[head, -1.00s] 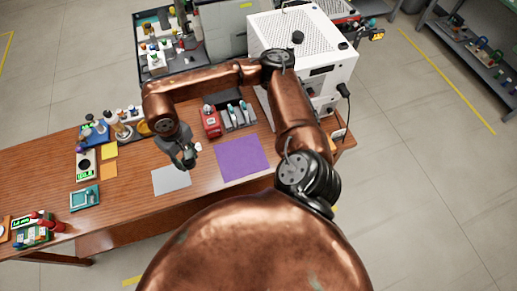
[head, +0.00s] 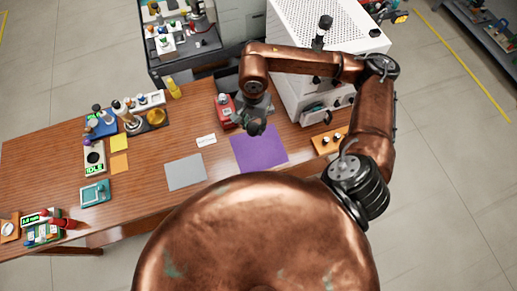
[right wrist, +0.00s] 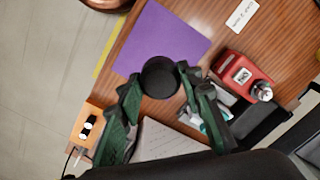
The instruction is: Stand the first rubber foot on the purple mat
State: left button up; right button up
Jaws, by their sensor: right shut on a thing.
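The purple mat (head: 262,152) lies flat on the wooden table; it also shows in the right wrist view (right wrist: 150,38). My right gripper (head: 257,130) is over the back-left part of the mat in the head view. In the right wrist view my right gripper (right wrist: 160,88) is shut on a black round rubber foot (right wrist: 160,77), held between its fingertips. The foot overlaps the mat's edge in that view; I cannot tell its height above the mat. My left gripper is not in view.
A red device (head: 226,108) stands just behind the mat's left corner. A grey mat (head: 185,172) and a white card (head: 206,140) lie to the left. A wooden block (head: 328,142) and a white machine (head: 300,100) are to the right. The purple mat looks bare.

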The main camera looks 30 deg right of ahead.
jog(key=s+d+f+m+b, duration=0.3)
jog(key=s+d+f+m, duration=0.15)
jog(key=m, duration=1.25)
jog(key=s+d+f+m+b, duration=0.3)
jog(key=s+f+m, duration=0.15)
jog(key=m, duration=1.25)
jog(key=b, duration=0.2)
send_over(256, 142)
jog(key=s, duration=0.1)
notch_tip(256, 142, down, 9)
jog(key=shift+s+d+r, duration=0.1)
jog(key=shift+r, duration=0.1)
jog(key=shift+w+f, duration=0.5)
jog(key=shift+f, duration=0.15)
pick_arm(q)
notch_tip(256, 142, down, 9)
pick_arm(e)
jog(key=shift+w+f, duration=0.1)
jog(key=shift+f, duration=1.5)
pick_arm(q)
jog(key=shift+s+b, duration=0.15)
jog(key=shift+b, duration=0.2)
pick_arm(e)
jog(key=shift+f, duration=0.15)
jog(key=o, duration=1.2)
jog(key=shift+c, duration=0.2)
